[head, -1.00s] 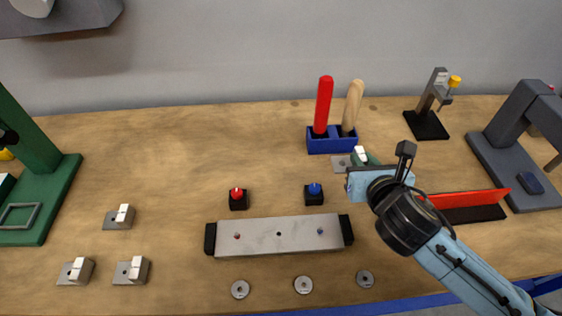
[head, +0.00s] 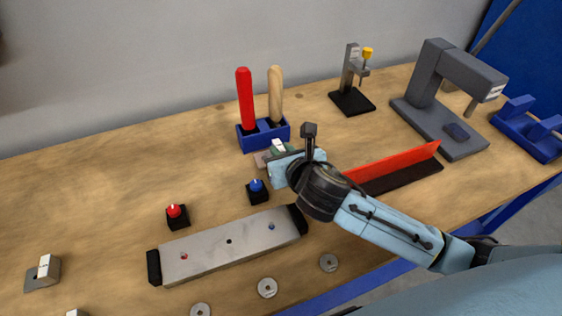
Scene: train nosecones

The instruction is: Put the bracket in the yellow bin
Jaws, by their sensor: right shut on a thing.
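A small grey metal bracket (head: 263,158) with a white upright part lies just in front of the blue tool holder. My right gripper (head: 279,152) is at this bracket and shut on it; my wrist hides most of the grip. The bracket appears at table level, but I cannot tell whether it touches the wood. A similar bracket (head: 42,274) stands at the far left, and part of another shows at the bottom left edge. No yellow bin is in view. My left gripper is not in view.
A blue holder (head: 264,134) with red and wooden handles stands behind my gripper. A red-and-black angled strip (head: 395,167) lies right of it. A steel bar (head: 230,245), red and blue knobs and several washers lie in front. Grey press (head: 437,100) and blue fixture (head: 530,130) stand right.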

